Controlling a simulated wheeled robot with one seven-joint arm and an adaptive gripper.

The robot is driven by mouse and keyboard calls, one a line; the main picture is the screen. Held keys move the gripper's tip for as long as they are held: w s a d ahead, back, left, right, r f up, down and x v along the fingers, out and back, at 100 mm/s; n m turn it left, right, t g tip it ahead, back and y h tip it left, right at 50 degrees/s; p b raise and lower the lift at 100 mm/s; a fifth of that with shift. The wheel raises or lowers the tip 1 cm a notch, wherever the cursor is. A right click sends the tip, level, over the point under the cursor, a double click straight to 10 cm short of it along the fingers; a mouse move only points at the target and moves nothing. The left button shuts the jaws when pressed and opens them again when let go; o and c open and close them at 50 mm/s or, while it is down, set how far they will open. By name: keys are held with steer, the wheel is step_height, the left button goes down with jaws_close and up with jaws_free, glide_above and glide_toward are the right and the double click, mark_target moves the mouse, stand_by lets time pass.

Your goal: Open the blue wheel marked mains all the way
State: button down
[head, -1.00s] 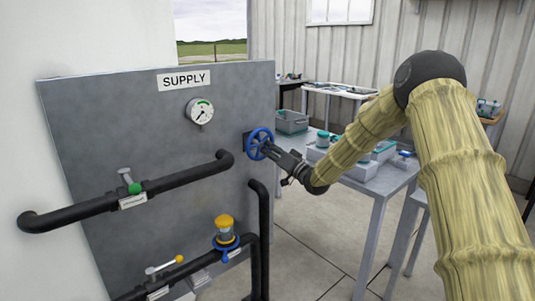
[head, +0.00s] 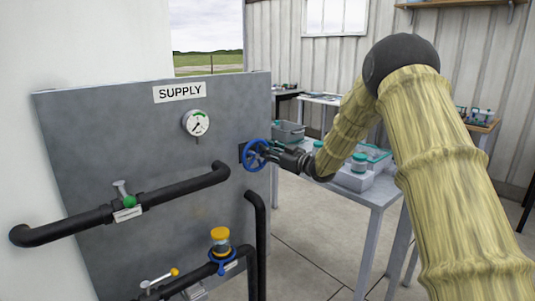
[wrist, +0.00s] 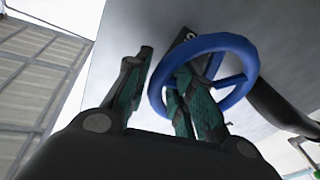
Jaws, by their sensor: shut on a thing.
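The blue wheel (head: 256,155) stands out from the right edge of the grey panel. A dark plate behind it is mostly hidden, so I cannot read its marking. My gripper (head: 268,152) reaches in from the right at the wheel. In the wrist view the wheel (wrist: 252,88) fills the upper middle, and my gripper (wrist: 160,88) has one finger outside the rim's left side and the other inside it. It is shut on the rim there.
The grey panel (head: 90,130) labelled SUPPLY carries a round gauge (head: 196,123), black pipes (head: 170,188), a green-knobbed valve (head: 129,202) and a yellow-capped fitting (head: 220,236). A table (head: 375,192) with bins and jars stands behind my arm.

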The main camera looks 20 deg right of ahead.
mark_target(262, 141)
step_height(262, 141, up, 2)
steer(key=n, duration=0.2)
steer(key=shift+w+r+n, duration=0.1)
steer(key=shift+n, duration=0.2)
steer(key=n, duration=0.1)
steer(key=r+n+g, duration=0.1)
steer(key=shift+a+n, duration=0.4)
steer(key=shift+s+a+r+n+g+h+b, duration=0.2)
steer(key=shift+a+r+n+b, duration=0.1)
steer(key=shift+n, duration=0.45)
steer(key=shift+s+a+r+n+g+h+b, duration=0.1)
steer(key=shift+a+r+n+h+b, duration=0.15)
steer(key=shift+n, duration=0.45)
steer(key=shift+s+a+r+n+g+h+b, duration=0.15)
steer(key=shift+a+n+b, duration=0.2)
steer(key=shift+n, duration=0.4)
steer(key=shift+a+r+n, duration=0.1)
steer(key=shift+a+n, duration=0.1)
steer(key=shift+n, duration=0.3)
steer(key=c, duration=1.5)
jaws_free()
steer(key=shift+o, duration=0.2)
steer(key=shift+f, duration=0.2)
steer(key=shift+s+f, duration=0.15)
